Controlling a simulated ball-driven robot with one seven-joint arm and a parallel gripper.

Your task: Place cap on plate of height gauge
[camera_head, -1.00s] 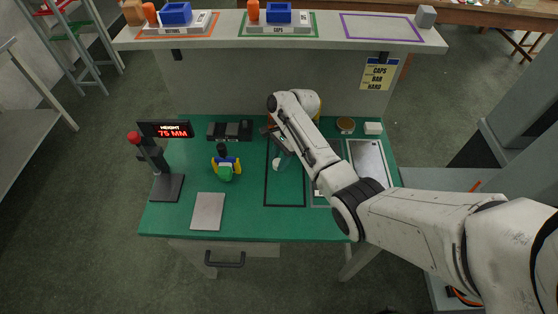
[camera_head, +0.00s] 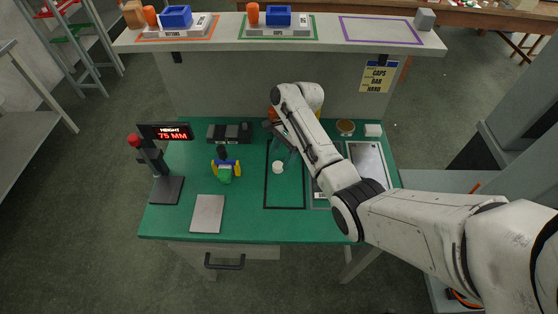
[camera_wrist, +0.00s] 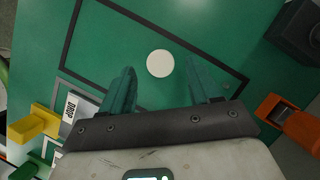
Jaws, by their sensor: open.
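The white round cap (camera_head: 277,167) stands inside the black outlined rectangle on the green table. In the wrist view the cap (camera_wrist: 160,63) shows as a pale disc, ahead of and between the spread teal fingers. My gripper (camera_wrist: 162,84) is open and empty, apart from the cap. In the head view my arm partly hides the gripper (camera_head: 284,146) near the rectangle's back end. The height gauge (camera_head: 153,158) stands at the table's left, with a red knob and a display reading 75 MM. Its dark plate (camera_head: 166,191) looks bare.
A blue, yellow and green device (camera_head: 226,170) stands between gauge and cap. A grey pad (camera_head: 207,214) lies at the front left, a dark box (camera_head: 229,132) at the back. A grey panel (camera_head: 369,162) lies on the right. A shelf (camera_head: 328,40) spans the back.

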